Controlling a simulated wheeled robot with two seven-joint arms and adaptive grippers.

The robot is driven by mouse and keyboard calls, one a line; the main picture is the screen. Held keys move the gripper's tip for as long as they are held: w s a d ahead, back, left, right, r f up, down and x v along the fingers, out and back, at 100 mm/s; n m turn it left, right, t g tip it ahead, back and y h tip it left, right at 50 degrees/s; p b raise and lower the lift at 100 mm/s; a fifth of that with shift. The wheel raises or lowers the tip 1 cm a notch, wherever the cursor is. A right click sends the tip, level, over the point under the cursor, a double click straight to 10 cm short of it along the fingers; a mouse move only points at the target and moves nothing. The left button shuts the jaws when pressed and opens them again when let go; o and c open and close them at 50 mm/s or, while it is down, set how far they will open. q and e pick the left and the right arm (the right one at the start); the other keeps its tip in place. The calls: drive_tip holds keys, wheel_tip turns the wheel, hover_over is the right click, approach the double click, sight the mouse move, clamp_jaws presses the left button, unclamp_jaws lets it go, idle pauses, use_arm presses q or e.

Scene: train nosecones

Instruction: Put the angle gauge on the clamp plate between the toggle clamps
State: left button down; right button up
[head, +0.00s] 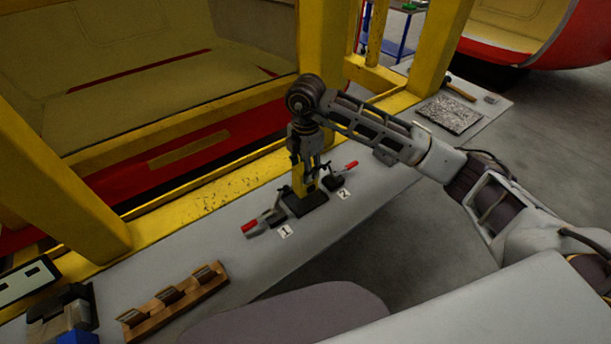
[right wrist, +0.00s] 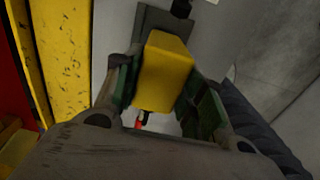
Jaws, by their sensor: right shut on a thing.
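My right gripper (head: 305,168) is shut on a yellow block-shaped piece, the angle gauge (head: 301,186), and points down. In the right wrist view the gauge (right wrist: 165,72) sits between the green-padded fingers. The gauge is upright over the dark clamp plate (head: 311,205), between the two toggle clamps. Its lower end appears at the plate, but I cannot tell whether it touches. The toggle clamp by label 1 (head: 268,219) and the toggle clamp by label 2 (head: 338,180) have red handles. My left gripper is not in view.
The grey bench (head: 240,262) runs along a yellow frame (head: 190,199). A wooden rack (head: 175,304) with several dark pieces stands at front left, near a black and blue item (head: 70,317). A speckled plate (head: 450,114) and a hammer (head: 460,89) lie at the far right.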

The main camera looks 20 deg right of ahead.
drive_tip(key=shift+f+p, duration=0.35)
drive_tip(key=shift+f, duration=1.45)
drive_tip(key=shift+f, duration=0.2)
drive_tip(key=o, duration=1.3)
drive_tip(key=shift+r, duration=0.2)
drive_tip(key=shift+r+b, duration=1.05)
drive_tip(key=shift+r, duration=4.95)
